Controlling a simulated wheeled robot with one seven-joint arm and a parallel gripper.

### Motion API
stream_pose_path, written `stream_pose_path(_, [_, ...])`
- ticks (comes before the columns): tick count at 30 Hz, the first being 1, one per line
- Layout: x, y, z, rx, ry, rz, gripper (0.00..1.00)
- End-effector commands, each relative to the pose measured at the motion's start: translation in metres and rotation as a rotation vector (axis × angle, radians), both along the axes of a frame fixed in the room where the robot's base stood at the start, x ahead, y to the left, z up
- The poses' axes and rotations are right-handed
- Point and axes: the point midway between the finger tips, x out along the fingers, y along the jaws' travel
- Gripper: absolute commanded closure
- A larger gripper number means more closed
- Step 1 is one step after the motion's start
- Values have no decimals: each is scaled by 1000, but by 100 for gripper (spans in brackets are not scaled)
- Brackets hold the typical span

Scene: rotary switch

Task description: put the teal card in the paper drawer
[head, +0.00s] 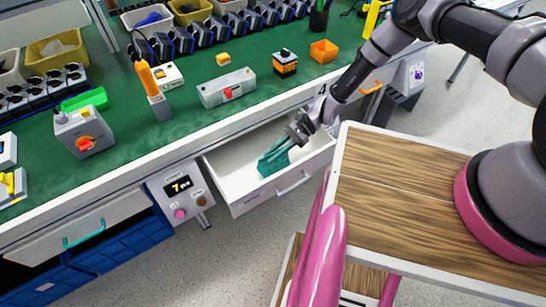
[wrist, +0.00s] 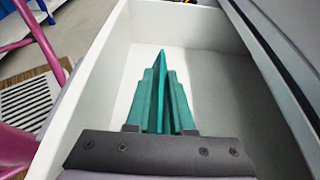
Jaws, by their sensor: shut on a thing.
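The teal card (head: 274,162) shows in the head view at my gripper, over the open white drawer (head: 238,195). My gripper (head: 290,146) reaches into the drawer from the right and is shut on the card. In the wrist view the teal card (wrist: 160,100) stands up from between the fingers, with the white drawer floor (wrist: 205,75) and walls around it. The card is inside the drawer's outline. I cannot tell whether it touches the drawer floor.
The green-topped bench (head: 200,120) above the drawer holds a grey box with a red knob (head: 85,135), an orange-handled tool (head: 150,80) and a grey switch box (head: 228,88). My wooden-topped base stands close at right.

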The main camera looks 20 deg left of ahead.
Motion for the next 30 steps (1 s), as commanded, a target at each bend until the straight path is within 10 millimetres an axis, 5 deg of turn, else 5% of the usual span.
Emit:
stream_pose_path(3, [-1,0,-17,0,2,1,100])
stream_pose_path(9, [0,0,-19,0,0,1,100])
stream_pose_path(10, [0,0,-19,-1,-1,1,72])
stream_pose_path(12, [0,0,-19,0,0,0,47])
stream_pose_path(23, [2,-1,-18,0,0,0,47])
stream_pose_path(30, [28,-22,-4,-1,-2,-2,47])
